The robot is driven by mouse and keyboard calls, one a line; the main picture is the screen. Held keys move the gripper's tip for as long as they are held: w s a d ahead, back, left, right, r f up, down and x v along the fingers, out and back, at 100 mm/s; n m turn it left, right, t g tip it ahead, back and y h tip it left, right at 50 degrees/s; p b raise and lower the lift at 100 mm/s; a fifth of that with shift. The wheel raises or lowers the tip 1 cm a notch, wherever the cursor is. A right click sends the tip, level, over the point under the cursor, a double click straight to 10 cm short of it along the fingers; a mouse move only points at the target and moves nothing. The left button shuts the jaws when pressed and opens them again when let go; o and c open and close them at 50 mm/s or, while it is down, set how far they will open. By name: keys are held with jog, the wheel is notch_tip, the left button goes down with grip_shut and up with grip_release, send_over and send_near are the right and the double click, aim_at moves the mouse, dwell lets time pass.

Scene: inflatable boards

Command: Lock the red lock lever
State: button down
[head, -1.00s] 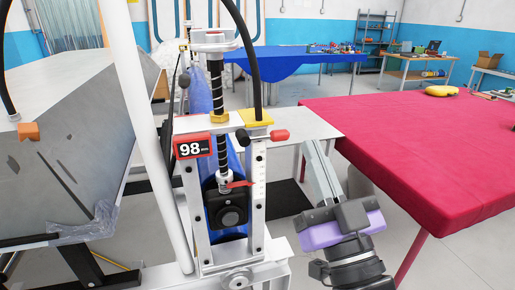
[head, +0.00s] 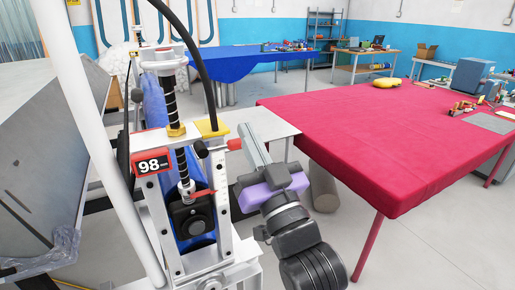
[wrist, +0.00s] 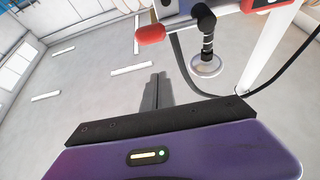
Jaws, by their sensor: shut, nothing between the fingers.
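A red-tipped lever (head: 234,144) sticks out to the right from the top of the white metal press frame (head: 222,190). A second small red lever (head: 200,193) sits lower on the threaded spindle; I cannot tell for sure which one is the lock lever. My gripper (head: 243,127) is shut and empty, its long grey fingers pointing up just right of the upper red-tipped lever, overlapping its edge in the head view. In the wrist view the red tip (wrist: 150,33) lies above the fingertips (wrist: 158,76), with a visible gap; contact does not show.
A red-covered table (head: 370,140) stands close on the right. A white pole (head: 85,130) and grey angled panels (head: 35,150) are at left.

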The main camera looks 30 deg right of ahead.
jog(key=shift+w+f, duration=1.4)
jog(key=shift+w, duration=0.1)
jog(key=shift+a+f+b, duration=0.1)
jog(key=shift+b, duration=0.2)
jog(key=shift+f+m+h+b, duration=0.15)
jog(key=shift+m+h+b, duration=0.25)
jog(key=shift+b, duration=0.35)
jog(key=shift+f+m+b, duration=0.15)
jog(key=shift+m+b, duration=0.15)
jog(key=shift+b, duration=0.5)
jog(key=a+f+m+g+h+b, duration=0.6)
jog(key=m+b, duration=1.4)
jog(key=b, duration=0.6)
jog(key=shift+f+m+g+h, duration=0.4)
jog(key=shift+f+g+h, duration=0.3)
jog(key=shift+f, duration=0.3)
